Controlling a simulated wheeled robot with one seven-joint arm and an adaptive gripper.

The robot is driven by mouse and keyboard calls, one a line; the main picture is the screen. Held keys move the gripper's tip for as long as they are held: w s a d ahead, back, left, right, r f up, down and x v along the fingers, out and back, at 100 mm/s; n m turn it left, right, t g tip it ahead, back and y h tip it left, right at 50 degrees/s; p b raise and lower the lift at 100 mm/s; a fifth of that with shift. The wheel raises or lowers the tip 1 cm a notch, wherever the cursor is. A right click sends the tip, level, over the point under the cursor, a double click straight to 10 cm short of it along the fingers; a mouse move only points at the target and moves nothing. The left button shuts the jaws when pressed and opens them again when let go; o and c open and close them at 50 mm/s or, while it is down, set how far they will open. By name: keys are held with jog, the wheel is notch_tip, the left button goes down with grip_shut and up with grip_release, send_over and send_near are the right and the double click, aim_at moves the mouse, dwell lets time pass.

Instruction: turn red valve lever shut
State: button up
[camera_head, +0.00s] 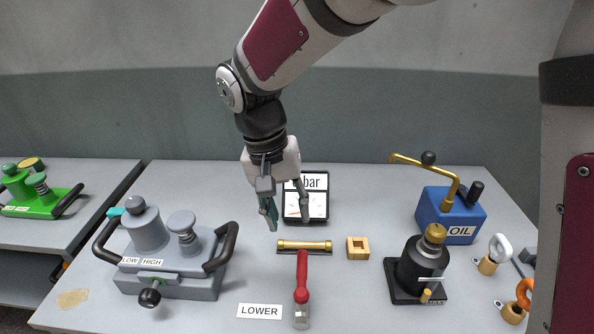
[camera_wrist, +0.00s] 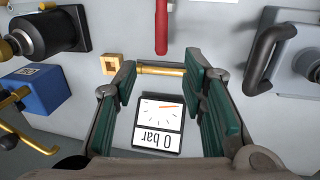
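The red valve lever (camera_head: 302,277) lies in the middle of the table, pointing from the brass pipe (camera_head: 318,245) toward the front, roughly at a right angle to the pipe. Its front end is bare grey metal. Part of the lever (camera_wrist: 161,25) shows at the top of the wrist view, with the pipe (camera_wrist: 160,69) below it. My gripper (camera_head: 287,215) hangs above and behind the pipe, in front of the gauge. In the wrist view my gripper (camera_wrist: 163,73) is open, green pads apart, with nothing between them. It is apart from the lever.
The gauge (camera_head: 319,206) reads 0 bar. A grey machine (camera_head: 173,270) stands left. A LOWER label (camera_head: 260,311) lies beside the lever.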

aim_at(301, 260)
jog(key=f, duration=0.4)
jog(key=d+f, duration=0.1)
jog(key=f, duration=0.4)
jog(key=d+f, duration=0.1)
jog(key=f, duration=0.3)
jog(key=shift+w+d+f, duration=0.1)
jog(key=shift+d+f, duration=0.1)
jog(key=shift+f, duration=0.15)
jog(key=shift+c, duration=0.3)
grip_shut()
